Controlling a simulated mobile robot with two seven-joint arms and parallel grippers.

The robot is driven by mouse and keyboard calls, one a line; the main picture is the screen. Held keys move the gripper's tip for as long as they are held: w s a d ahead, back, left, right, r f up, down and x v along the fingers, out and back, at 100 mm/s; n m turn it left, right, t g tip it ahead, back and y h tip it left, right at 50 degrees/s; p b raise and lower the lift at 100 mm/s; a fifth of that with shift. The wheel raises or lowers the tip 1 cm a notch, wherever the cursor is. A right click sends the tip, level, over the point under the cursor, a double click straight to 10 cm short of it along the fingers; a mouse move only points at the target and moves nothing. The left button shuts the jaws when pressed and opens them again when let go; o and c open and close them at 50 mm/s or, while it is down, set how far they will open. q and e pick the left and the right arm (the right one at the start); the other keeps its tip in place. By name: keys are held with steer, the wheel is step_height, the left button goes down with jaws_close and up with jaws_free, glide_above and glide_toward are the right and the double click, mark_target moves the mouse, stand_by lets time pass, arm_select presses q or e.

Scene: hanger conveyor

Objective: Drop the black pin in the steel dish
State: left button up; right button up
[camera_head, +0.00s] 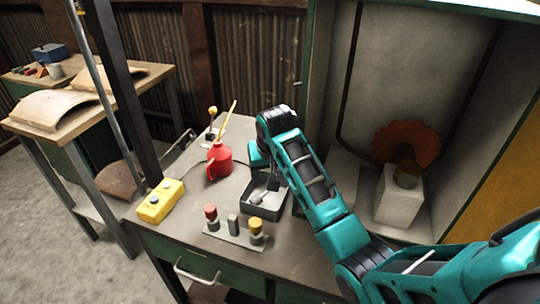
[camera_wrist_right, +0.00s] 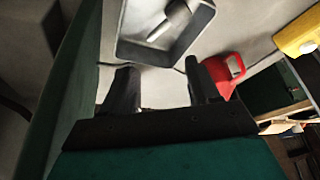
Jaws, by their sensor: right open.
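The grey steel dish (camera_head: 282,217) is a square tray on the workbench, and it shows at the top of the right wrist view (camera_wrist_right: 128,50). A grey cylindrical piece with a pale narrow end (camera_wrist_right: 168,22) lies in it; I cannot tell whether this is the black pin. No clearly black pin shows elsewhere. My right gripper (camera_head: 265,186) is over the dish's back side in the head view. In the wrist view its two fingers (camera_wrist_right: 163,88) are apart, with nothing seen between them. My left gripper is not in view.
A holder (camera_head: 232,238) with red, grey and yellow-topped pieces stands in front of the dish. A red oil can (camera_head: 219,161) and yellow button box (camera_head: 161,201) are to the left. A green cabinet wall (camera_head: 312,75) and pale block (camera_head: 398,205) are to the right.

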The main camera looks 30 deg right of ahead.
steer(key=v, duration=1)
steer(key=shift+s+r, duration=0.2)
steer(key=shift+r, duration=0.1)
steer(key=shift+a, duration=0.15)
